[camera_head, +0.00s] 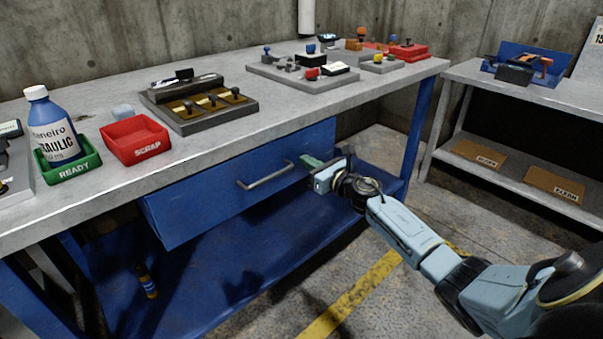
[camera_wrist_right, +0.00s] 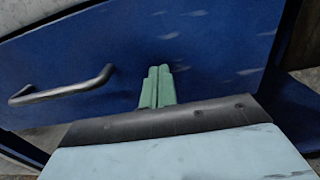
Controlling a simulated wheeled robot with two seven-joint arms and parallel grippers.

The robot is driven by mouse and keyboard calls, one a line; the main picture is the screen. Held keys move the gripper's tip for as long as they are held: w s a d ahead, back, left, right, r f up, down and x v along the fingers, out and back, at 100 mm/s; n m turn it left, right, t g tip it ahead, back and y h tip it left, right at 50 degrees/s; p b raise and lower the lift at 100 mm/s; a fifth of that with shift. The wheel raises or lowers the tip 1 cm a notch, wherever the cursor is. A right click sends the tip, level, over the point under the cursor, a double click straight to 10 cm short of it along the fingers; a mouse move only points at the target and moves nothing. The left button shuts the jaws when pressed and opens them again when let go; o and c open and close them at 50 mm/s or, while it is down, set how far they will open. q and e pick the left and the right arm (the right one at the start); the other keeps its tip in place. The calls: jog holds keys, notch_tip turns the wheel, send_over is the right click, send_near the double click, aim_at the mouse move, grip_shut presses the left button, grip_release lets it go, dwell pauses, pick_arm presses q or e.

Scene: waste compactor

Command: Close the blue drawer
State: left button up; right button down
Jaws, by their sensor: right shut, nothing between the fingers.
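The blue drawer (camera_head: 215,205) sits under the grey workbench top, its front standing out a little from the bench at its left end. A grey bar handle (camera_head: 266,176) is on its front. My right gripper (camera_head: 308,161) is at the drawer front, to the right of the handle. In the right wrist view its green fingers (camera_wrist_right: 157,88) are together and empty, pointing at the blue drawer front (camera_wrist_right: 200,40); I cannot tell whether they touch it. The handle (camera_wrist_right: 62,86) is left of the fingers there. My left gripper is not in view.
On the bench (camera_head: 90,195) are a red SCRAP bin (camera_head: 135,140), a green READY bin (camera_head: 70,168) with a blue bottle (camera_head: 52,125), and several fixtures. A blue lower shelf (camera_head: 230,270) lies below the drawer. A second table (camera_head: 540,95) stands right. Floor in front is clear.

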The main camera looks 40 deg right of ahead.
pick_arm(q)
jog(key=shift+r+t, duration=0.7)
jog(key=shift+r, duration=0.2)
pick_arm(e)
jog(key=shift+w+r, duration=0.2)
jog(key=shift+w, duration=0.25)
jog(key=shift+r, duration=0.1)
jog(key=shift+a, duration=0.1)
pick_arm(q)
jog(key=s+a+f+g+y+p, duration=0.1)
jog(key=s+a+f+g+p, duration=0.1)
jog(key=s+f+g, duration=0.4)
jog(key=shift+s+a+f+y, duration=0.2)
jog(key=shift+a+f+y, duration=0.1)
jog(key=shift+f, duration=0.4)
pick_arm(e)
jog(key=s+d, duration=0.2)
jog(key=s, duration=1.2)
jog(key=shift+f, duration=0.35)
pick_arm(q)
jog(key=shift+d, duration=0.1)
pick_arm(e)
jog(key=shift+s+a, duration=0.1)
jog(key=shift+s, duration=0.05)
